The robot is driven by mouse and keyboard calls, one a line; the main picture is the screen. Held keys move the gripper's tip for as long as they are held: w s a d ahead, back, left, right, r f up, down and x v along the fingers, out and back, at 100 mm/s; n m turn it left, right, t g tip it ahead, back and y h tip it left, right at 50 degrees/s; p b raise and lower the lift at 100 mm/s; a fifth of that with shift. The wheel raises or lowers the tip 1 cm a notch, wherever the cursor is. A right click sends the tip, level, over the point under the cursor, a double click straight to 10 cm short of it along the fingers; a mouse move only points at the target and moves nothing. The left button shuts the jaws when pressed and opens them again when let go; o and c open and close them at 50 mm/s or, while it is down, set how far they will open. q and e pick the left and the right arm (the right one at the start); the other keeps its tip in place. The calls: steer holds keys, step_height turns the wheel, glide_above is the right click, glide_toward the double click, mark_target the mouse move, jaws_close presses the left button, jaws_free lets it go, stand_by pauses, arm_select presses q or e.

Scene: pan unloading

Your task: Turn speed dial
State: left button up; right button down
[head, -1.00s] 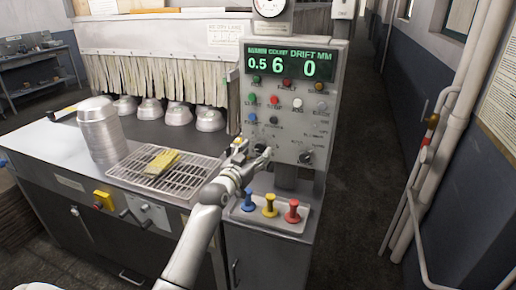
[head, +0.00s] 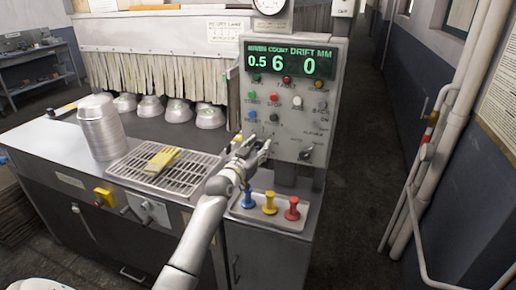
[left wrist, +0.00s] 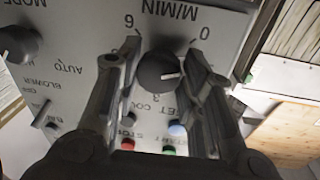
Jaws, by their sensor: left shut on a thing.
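The speed dial (left wrist: 157,72) is a round black knob with a white pointer line, on the grey control panel (head: 322,100). In the left wrist view its scale reads M/MIN, with 0, 3 and 6 around it, upside down. My left gripper (head: 262,148) is at the lower left of the panel and hides most of the dial in the head view. In the left wrist view its two fingers (left wrist: 163,58) stand on either side of the dial, shut on it. The green display (head: 290,62) reads 0.5, 6 and 0. My right gripper is not in view.
A mode knob (head: 305,153) sits right of the dial. Several coloured buttons are above it. Blue, yellow and red knobs stand on a tray (head: 262,219) below. A wire rack (head: 188,178) with a yellow block and a stack of pans (head: 100,130) are at left.

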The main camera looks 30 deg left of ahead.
arm_select(q)
steer(key=n, duration=0.4)
steer(key=shift+n, duration=0.4)
steer(key=o, duration=1)
steer(key=shift+o, duration=0.2)
steer(key=shift+s, duration=0.15)
steer(key=s+d, duration=0.1)
steer(key=s, duration=1)
steer(key=shift+s+d+f, duration=0.3)
steer(key=shift+d, duration=0.1)
